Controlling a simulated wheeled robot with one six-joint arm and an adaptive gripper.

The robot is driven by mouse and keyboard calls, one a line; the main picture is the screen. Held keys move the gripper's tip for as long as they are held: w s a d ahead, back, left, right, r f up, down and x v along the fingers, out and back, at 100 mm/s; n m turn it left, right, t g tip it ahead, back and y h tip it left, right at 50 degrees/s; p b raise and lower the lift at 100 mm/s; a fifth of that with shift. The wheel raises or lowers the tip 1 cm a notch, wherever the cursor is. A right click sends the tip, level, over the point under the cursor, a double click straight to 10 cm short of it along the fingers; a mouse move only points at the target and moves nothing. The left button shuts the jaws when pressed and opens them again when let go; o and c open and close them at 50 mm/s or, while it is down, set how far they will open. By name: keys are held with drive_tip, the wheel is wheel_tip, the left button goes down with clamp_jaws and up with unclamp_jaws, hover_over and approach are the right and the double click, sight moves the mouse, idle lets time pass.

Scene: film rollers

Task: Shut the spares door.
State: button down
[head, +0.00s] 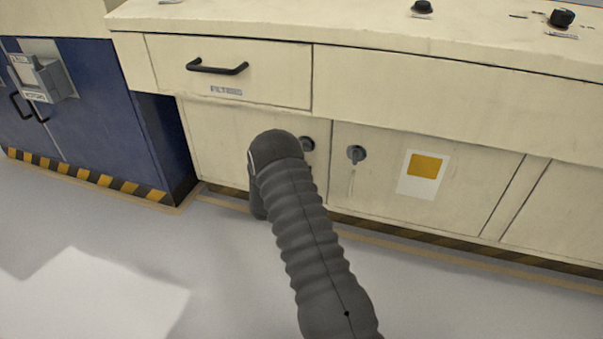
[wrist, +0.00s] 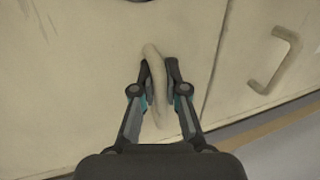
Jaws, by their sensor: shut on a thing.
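A cream door (head: 225,140) sits under the drawer marked FILTERS, left of a second cream door (head: 480,185). I see no spares label on either. My dark sleeved arm covers part of the left door and hides my gripper in the head view. In the wrist view my gripper (wrist: 156,78) is shut on a pale bar handle (wrist: 153,58) on the door left of the seam. That door looks flush or nearly so with its neighbour; a small opening cannot be ruled out.
The neighbouring door has its own pale handle (wrist: 280,62) and a round dark lock (head: 356,153). The FILTERS drawer (head: 270,85) above is closed. A blue cabinet (head: 95,110) stands at the left. The grey floor (head: 210,270) in front looks clear.

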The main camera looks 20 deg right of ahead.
drive_tip(key=c, duration=1.2)
unclamp_jaws()
drive_tip(key=shift+w+d+r, duration=0.15)
drive_tip(key=shift+r, duration=0.1)
drive_tip(key=shift+a, duration=0.35)
drive_tip(key=shift+d+f, duration=0.15)
drive_tip(key=shift+d, duration=0.05)
drive_tip(key=shift+s+a, duration=0.35)
drive_tip(key=shift+a, duration=0.05)
drive_tip(key=v, duration=1.1)
drive_tip(key=shift+a, duration=0.2)
